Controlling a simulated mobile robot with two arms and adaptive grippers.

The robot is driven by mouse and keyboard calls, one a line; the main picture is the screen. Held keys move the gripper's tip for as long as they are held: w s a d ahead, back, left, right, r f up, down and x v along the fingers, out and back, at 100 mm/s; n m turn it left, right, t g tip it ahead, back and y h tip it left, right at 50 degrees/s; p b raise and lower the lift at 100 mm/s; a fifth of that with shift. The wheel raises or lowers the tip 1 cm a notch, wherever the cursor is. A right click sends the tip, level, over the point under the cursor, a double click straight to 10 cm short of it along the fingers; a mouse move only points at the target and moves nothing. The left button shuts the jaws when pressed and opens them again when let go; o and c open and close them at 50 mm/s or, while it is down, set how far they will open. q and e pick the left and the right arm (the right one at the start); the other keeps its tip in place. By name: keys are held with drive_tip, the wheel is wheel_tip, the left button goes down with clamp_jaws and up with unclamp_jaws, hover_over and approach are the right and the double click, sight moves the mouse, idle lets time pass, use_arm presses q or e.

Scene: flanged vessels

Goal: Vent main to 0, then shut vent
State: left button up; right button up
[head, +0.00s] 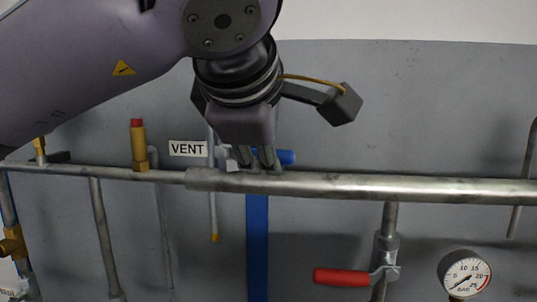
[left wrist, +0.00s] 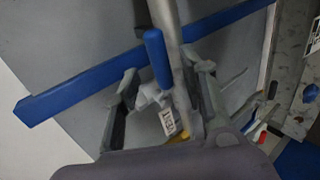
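The vent valve has a blue handle (head: 288,157), level and pointing right, beside the VENT label (head: 187,149). My left gripper (head: 262,160) comes down from above, in front of the valve, and hides part of it. In the left wrist view its fingers (left wrist: 162,70) stand apart, with the blue handle (left wrist: 157,58) between them; whether they touch it I cannot tell. My right gripper is not in view.
A thick horizontal pipe (head: 400,188) runs across just below the gripper. A red lever (head: 341,277) sits on a lower pipe at right. A brass fitting with a red cap (head: 138,145) stands left of the label. The panel at upper right is clear.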

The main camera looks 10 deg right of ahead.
use_arm(q)
drive_tip(key=v, duration=0.6)
drive_tip(key=shift+s, duration=0.15)
drive_tip(key=shift+a+r, duration=0.1)
drive_tip(key=shift+a, duration=0.05)
idle(1.1)
